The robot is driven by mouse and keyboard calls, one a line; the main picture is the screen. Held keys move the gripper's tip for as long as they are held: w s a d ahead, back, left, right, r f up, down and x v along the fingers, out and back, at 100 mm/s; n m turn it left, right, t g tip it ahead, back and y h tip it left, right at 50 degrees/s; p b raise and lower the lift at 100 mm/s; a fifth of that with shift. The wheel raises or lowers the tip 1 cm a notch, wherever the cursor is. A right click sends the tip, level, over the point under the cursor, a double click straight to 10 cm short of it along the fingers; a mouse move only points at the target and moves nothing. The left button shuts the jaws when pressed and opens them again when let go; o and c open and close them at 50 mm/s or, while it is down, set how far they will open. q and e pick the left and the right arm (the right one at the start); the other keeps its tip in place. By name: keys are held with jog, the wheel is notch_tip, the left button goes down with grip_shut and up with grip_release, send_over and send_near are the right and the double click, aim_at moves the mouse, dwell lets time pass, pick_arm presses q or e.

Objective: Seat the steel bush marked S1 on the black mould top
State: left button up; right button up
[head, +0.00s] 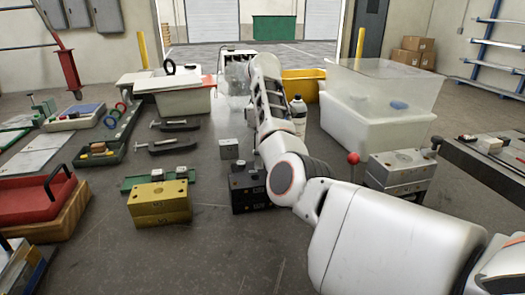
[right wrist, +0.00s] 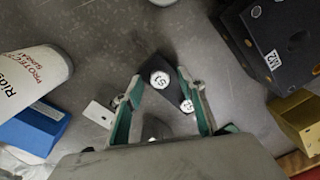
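The steel bush marked S1 (right wrist: 160,80) shows its round white top in the right wrist view. It stands on a dark strip between the fingers of my right gripper (right wrist: 162,74). The fingers are spread, with green inner faces, and I see no clear contact with the bush. A second round white top (right wrist: 187,106) is close to the right finger; its mark is hard to read. The black mould (head: 248,190) stands partly behind my right arm in the head view. A black block marked M2 (right wrist: 275,45) is at the upper right in the wrist view. My left gripper is not in view.
A brass block (head: 160,205) stands left of the black mould. A small grey block (head: 229,148) is behind the mould. A spray bottle (right wrist: 32,80) and a blue block (right wrist: 35,128) are left of my right gripper. A steel block (head: 402,170) is to the right.

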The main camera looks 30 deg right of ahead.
grip_shut()
jog(key=shift+r, duration=0.1)
jog(key=shift+r+p, duration=0.35)
jog(key=shift+r, duration=0.7)
